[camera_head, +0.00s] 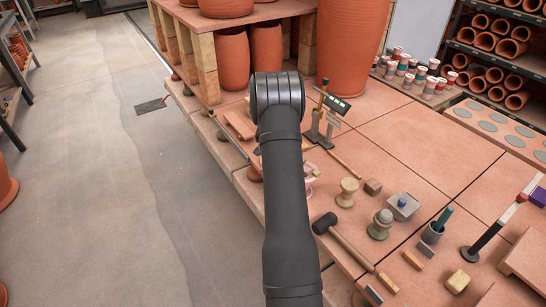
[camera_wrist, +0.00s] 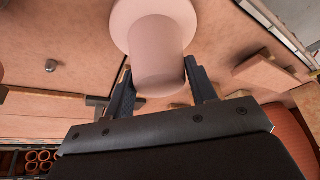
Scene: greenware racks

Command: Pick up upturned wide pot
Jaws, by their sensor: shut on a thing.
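In the wrist view, a pale pink pot (camera_wrist: 158,62) with a broad round flange and a narrower cylindrical body sits between the two dark fingers of my gripper (camera_wrist: 160,80). The fingers are shut on the pot's body, one on each side. The flange is at the top of the picture, and the blunt end of the body points toward the wrist. In the head view, my dark arm hides the gripper and most of what is around it. Whether the pot touches the surface beneath cannot be told.
In the head view, the tiled bench holds a black mallet (camera_head: 326,223), a small scale (camera_head: 337,104), spool-like pieces (camera_head: 347,192) and a cup with a tool (camera_head: 434,232). Large terracotta pots (camera_head: 232,59) stand behind. Bare floor (camera_head: 100,200) lies to the left.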

